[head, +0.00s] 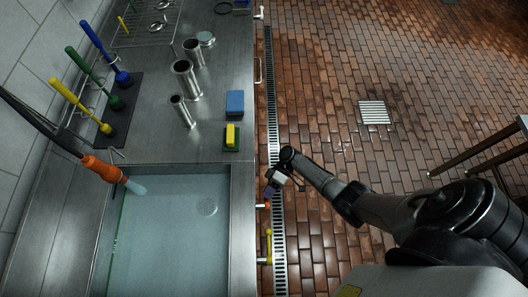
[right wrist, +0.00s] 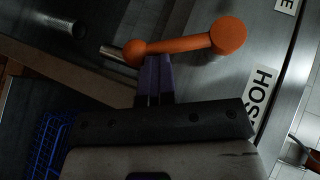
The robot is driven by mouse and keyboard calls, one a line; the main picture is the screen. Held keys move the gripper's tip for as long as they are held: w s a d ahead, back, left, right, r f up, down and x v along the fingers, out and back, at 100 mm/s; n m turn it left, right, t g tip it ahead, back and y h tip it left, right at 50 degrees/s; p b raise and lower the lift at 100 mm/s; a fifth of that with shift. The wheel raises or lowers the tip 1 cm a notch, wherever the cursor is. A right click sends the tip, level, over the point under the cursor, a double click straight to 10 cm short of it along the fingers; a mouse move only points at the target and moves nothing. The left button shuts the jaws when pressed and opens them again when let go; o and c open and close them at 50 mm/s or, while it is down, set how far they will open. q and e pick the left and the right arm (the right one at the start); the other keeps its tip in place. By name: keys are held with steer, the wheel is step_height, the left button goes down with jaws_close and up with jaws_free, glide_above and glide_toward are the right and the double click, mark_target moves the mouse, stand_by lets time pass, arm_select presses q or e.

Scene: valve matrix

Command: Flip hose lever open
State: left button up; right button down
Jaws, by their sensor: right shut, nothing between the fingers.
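The orange hose lever (right wrist: 185,44) shows in the right wrist view, with a round knob at its left end and a larger round end at right. A label reading "HOS" (right wrist: 262,92) is beside it, partly cut off. My right gripper (right wrist: 154,62) is shut and empty. Its purple fingertips are at the lever near the left knob; I cannot tell if they touch. In the head view my right gripper (head: 270,190) is at the front edge of the sink counter, and a small bit of the orange lever (head: 267,204) shows beside it. My left gripper is not in view.
A yellow lever (head: 269,246) sticks out from the counter front below the orange one. An orange hose nozzle (head: 104,169) hangs over the water-filled sink (head: 170,235). Steel cups, brushes and sponges stand on the counter (head: 200,140). The tiled floor at right is mostly clear.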

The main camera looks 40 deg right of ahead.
steer(key=shift+s+a+f+b, duration=0.2)
steer(key=shift+s+a+f, duration=0.1)
steer(key=shift+f, duration=0.15)
steer(key=shift+s+a+f+b, duration=0.2)
steer(key=shift+s+a+f, duration=0.1)
steer(key=shift+f, duration=0.15)
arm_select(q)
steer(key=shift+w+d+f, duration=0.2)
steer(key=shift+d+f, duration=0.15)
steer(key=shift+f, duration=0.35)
arm_select(e)
steer(key=shift+s+a+f, duration=0.25)
steer(key=shift+s+a, duration=0.1)
steer(key=shift+s, duration=0.05)
arm_select(q)
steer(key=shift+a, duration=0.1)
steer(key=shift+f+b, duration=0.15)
steer(key=shift+b, duration=0.2)
arm_select(e)
steer(key=shift+f, duration=0.1)
